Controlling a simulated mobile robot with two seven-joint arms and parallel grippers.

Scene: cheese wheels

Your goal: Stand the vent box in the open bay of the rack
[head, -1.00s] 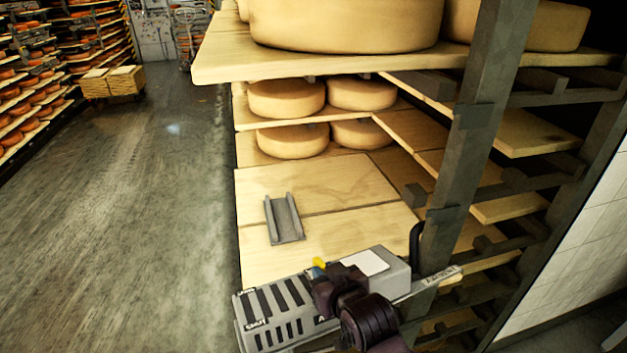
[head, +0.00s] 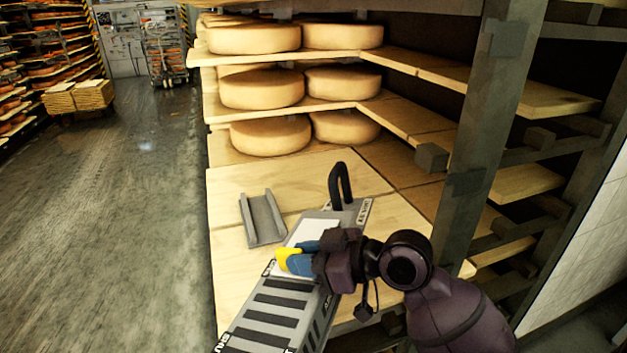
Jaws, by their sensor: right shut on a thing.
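The vent box (head: 268,318) is grey with black slots, a white label panel and a black loop handle (head: 340,186) at its far end. My right gripper (head: 297,259), with yellow and blue showing at its fingers, is shut on the box near its middle. The box slants from the bottom edge up toward the shelf, and its near end is cut off by the frame. The open bay (head: 290,178) of the rack is a bare wooden shelf level with a grey channel-shaped holder (head: 262,218) on it, left of the handle. I cannot tell whether the box touches the shelf. My left gripper is out of view.
Cheese wheels (head: 268,135) stand at the back of the bay and on shelves above. A grey rack post (head: 480,140) rises right of the bay, with brackets behind it. Open floor (head: 110,230) lies to the left.

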